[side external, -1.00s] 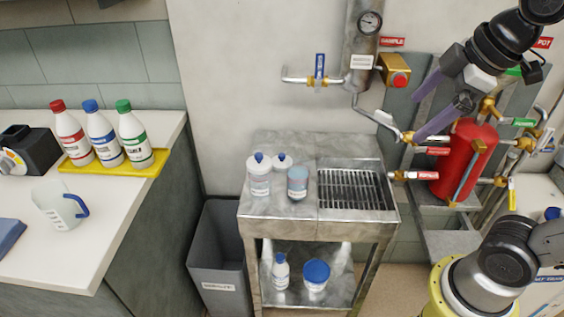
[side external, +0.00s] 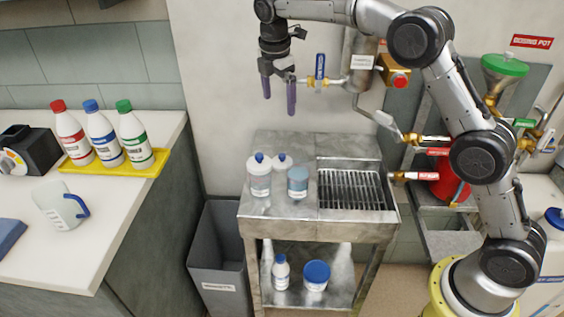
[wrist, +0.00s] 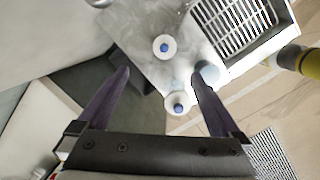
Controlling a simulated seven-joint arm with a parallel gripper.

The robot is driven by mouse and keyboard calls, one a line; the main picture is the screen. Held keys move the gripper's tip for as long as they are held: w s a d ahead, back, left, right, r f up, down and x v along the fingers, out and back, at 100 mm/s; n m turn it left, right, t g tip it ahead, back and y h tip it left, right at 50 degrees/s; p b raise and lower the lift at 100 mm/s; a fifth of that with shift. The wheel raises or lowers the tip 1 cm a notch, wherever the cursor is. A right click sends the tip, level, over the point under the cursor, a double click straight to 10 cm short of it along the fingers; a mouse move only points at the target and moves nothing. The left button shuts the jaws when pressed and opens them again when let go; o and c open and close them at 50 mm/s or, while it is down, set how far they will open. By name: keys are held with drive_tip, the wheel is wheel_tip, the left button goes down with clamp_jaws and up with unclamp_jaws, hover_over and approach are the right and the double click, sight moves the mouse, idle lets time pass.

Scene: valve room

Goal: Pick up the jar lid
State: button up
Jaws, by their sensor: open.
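The jar lid (side external: 283,164), white with a blue knob, appears to lie on the steel cart top, behind two jars. It also shows in the wrist view (wrist: 164,47), beyond my fingertips. A white jar (side external: 259,180) with a similar blue-knobbed lid stands at its front left. A jar with a blue-grey top (side external: 298,183) stands at its front right. My gripper (side external: 279,105) is open and empty, fingers pointing down, well above the cart. In the wrist view (wrist: 160,72) its two purple fingers are spread, with nothing between them.
A drain grille (side external: 350,190) fills the right of the cart top. A bottle (side external: 281,272) and a blue-lidded tub (side external: 316,275) stand on the lower shelf. Pipes with a blue-handled valve (side external: 320,67) run along the wall behind. A grey bin (side external: 218,250) stands left of the cart.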

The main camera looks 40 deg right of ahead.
drive_tip(key=g, duration=0.1)
hover_over(282, 155)
drive_tip(key=a, duration=0.1)
wheel_tip(282, 155, down, 14)
drive_tip(key=shift+a+r, duration=0.1)
drive_tip(key=shift+a, duration=0.05)
drive_tip(key=shift+d+f, duration=0.25)
drive_tip(key=shift+f, duration=0.7)
drive_tip(key=shift+d+f, duration=0.2)
drive_tip(key=shift+f, duration=0.75)
drive_tip(key=shift+d+f, duration=0.25)
drive_tip(key=shift+f, duration=0.7)
drive_tip(key=c, duration=1.2)
